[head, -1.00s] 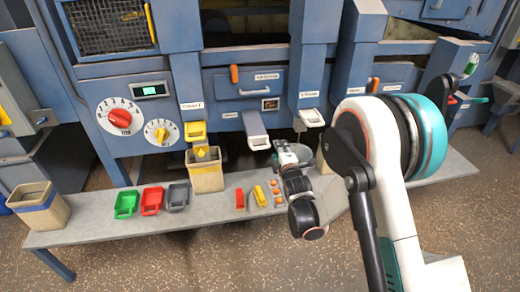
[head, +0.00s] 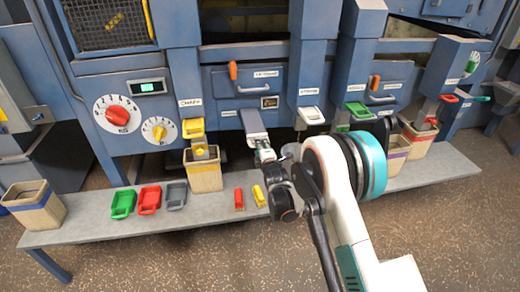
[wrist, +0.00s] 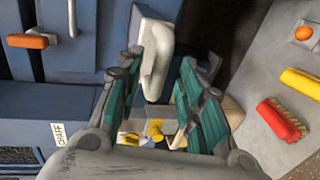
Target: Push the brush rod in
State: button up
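I cannot tell for sure which part is the brush rod. An orange-ended handle (head: 233,70) stands out from the blue front beside a drawer pull; in the wrist view this orange end (wrist: 28,41) is at upper left. A yellow rod (head: 148,20) runs along the mesh screen's right edge. My gripper (head: 263,154) is at the lower end of the middle chute (head: 254,122). In the wrist view my gripper (wrist: 165,62) has its fingers apart, with the chute's pale spout (wrist: 155,60) in or beyond the gap. Contact is unclear.
Below is a grey bench (head: 215,208) with a wooden bin (head: 205,175) under the yellow spout. Green (head: 123,203), red (head: 149,199) and grey (head: 176,194) scoops lie left. Red (head: 238,199) and yellow (head: 259,196) brushes lie near my arm. More bins stand right.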

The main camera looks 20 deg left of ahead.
jog(key=shift+b+x, duration=0.3)
jog(key=shift+x, duration=1.05)
jog(key=shift+c, duration=0.4)
grip_shut()
jog(key=shift+w, duration=0.1)
